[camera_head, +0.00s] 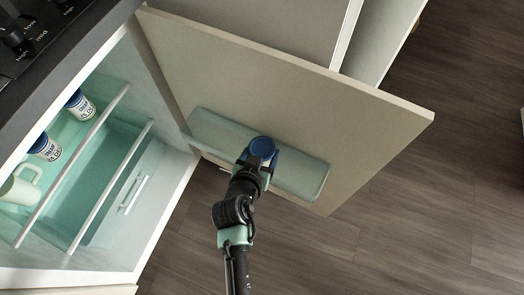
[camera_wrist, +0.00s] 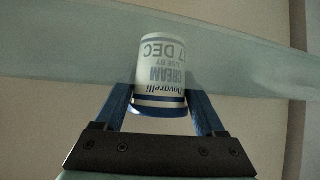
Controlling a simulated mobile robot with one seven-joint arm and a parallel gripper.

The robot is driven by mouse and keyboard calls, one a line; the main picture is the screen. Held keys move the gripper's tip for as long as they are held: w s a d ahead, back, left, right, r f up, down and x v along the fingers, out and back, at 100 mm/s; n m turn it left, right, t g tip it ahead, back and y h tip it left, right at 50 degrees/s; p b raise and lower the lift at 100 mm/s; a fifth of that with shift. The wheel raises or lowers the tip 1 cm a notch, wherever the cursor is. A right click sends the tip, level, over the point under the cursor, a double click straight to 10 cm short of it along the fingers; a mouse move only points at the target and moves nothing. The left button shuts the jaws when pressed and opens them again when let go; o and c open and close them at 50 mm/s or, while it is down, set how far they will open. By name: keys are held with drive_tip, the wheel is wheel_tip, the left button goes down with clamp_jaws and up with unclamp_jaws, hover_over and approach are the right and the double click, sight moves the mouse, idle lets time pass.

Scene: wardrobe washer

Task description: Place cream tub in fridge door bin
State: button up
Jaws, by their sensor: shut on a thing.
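The cream tub (camera_wrist: 160,75) is white with a blue band and the words CREAM and 7 DEC, and it appears upside down in the wrist view. My gripper (camera_wrist: 163,110) is shut on it, one blue finger on each side. In the head view the tub's blue lid (camera_head: 262,149) shows between the fingers of my gripper (camera_head: 259,158). The fridge door bin (camera_head: 220,131) is a pale, translucent shelf on the inside of the open door. The tub is over the bin in the head view; whether it touches the bin I cannot tell.
The open fridge door (camera_head: 290,85) stands out to the right.

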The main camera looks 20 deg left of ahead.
drive_tip(key=shift+f, duration=0.2)
drive_tip(key=o, duration=1.6)
drive_tip(key=shift+c, duration=0.2)
drive_tip(key=shift+r, duration=0.1)
drive_tip(key=shift+r, duration=0.25)
drive_tip(key=p+v, duration=0.3)
drive_tip(key=v, duration=0.9)
drive_tip(key=shift+f, duration=0.15)
